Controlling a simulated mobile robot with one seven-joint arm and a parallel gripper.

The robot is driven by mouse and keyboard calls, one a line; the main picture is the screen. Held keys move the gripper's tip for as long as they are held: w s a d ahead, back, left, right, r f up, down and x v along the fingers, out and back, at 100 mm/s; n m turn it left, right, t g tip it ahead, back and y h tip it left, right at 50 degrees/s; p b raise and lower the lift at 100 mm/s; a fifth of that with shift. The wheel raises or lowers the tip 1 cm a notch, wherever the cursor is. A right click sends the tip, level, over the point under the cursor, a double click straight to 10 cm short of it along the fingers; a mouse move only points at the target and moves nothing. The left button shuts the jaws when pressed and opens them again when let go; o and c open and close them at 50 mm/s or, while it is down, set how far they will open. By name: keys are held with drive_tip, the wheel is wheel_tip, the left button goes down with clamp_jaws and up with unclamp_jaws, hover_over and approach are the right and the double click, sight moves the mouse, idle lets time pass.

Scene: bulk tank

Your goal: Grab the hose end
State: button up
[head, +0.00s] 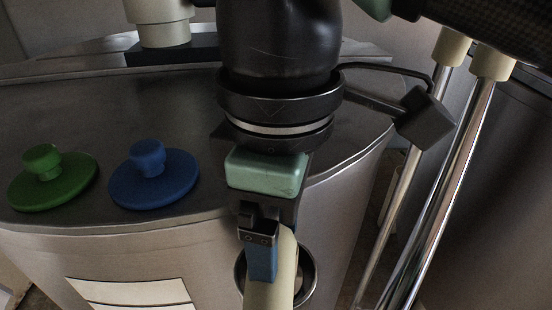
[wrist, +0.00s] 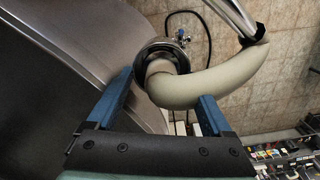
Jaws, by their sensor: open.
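The cream hose (head: 272,290) shows at the bottom of the head view, below my gripper (head: 270,262). In the wrist view the hose (wrist: 210,85) bends from a dark round metal port (wrist: 152,52) off to the right. Its end sits at or in that port; the exact joint is hard to see. My gripper (wrist: 161,98) is open, with one blue finger on each side of the hose's end stretch in the picture. The right fingertip overlaps the hose's lower edge. I cannot tell whether it touches. In the head view one finger is hidden.
The steel tank (head: 60,115) fills the left. A green lid (head: 50,182) and a blue lid (head: 152,180) lie on its top. Shiny upright pipes (head: 455,170) stand to the right. The wrist view shows a tiled floor (wrist: 285,95) and a cluttered rack (wrist: 280,155) at lower right.

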drive_tip(key=shift+s, duration=0.15)
drive_tip(key=shift+c, duration=0.3)
clamp_jaws()
idle(1.1)
